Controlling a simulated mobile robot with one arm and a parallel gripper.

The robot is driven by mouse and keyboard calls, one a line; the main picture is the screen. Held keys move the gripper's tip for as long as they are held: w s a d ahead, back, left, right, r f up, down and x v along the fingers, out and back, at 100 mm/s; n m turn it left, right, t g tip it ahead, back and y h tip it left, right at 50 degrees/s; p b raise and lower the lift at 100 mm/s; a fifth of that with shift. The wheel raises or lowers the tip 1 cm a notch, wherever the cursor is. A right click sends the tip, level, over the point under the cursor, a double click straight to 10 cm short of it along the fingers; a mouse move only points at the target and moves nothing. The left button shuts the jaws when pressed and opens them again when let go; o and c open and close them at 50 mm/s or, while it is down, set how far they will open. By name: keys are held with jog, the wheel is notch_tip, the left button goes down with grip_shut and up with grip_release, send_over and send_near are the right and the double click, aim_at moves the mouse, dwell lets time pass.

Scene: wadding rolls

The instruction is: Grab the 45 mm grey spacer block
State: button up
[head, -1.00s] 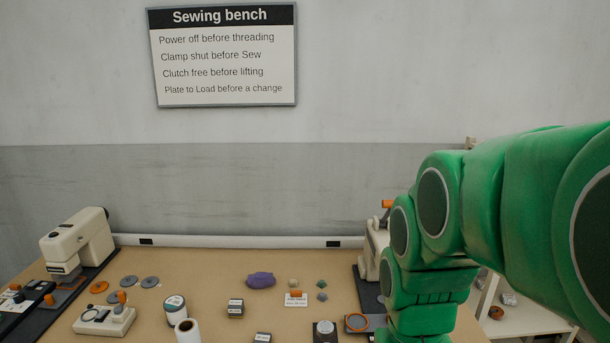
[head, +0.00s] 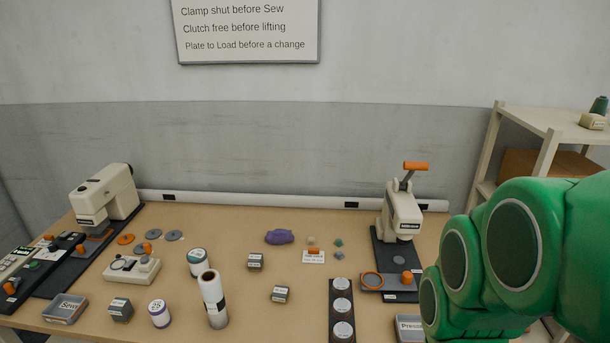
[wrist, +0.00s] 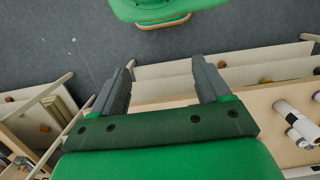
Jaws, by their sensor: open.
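Several small grey blocks with white labels stand on the bench in the head view: one near the middle (head: 255,262), one a little nearer and to the right (head: 280,294), and a larger one at the front left (head: 120,310). Their labels are too small to read, so I cannot tell which is the 45 mm spacer block. My gripper (wrist: 162,68) shows in the wrist view, open and empty, its two dark fingers apart above the grey floor. It is away from the blocks. In the head view only my green arm shows, at the lower right.
A white roll (head: 213,299) stands left of the nearer block, with a labelled spool (head: 159,313) beside it. A dark strip with round discs (head: 342,328) and a press (head: 402,215) are on the right. A purple lump (head: 279,237) lies behind. A shelf (head: 547,122) stands at right.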

jog(key=w+a+m+g+y, duration=0.1)
jog(key=w+a+m+y, duration=0.3)
jog(key=w+a, duration=1)
jog(key=m+y, duration=0.7)
jog(key=m, duration=0.2)
send_over(262, 257)
jog(key=s+d, duration=0.6)
jog(key=s, duration=0.4)
notch_tip(262, 257, down, 13)
jog(key=w+a+f+m+t, duration=0.1)
jog(key=w+f, duration=0.2)
jog(key=w+f+m+y, duration=0.1)
jog(key=w+f+m, duration=0.1)
jog(key=w+f, duration=0.1)
jog(key=w+a+f+m+t+y, duration=0.1)
jog(key=w+f, duration=0.3)
jog(key=shift+w+a+f+m+t, duration=0.1)
jog(key=shift+a+f+m+t, duration=0.2)
jog(key=shift+a+f+m, duration=0.1)
jog(key=shift+x, duration=1.4)
jog(key=shift+s+x, duration=0.15)
jog(key=shift+x, duration=1.1)
jog(key=shift+s+x, duration=0.15)
jog(key=shift+x, duration=1.1)
jog(key=shift+r, duration=0.1)
jog(key=c, duration=1.1)
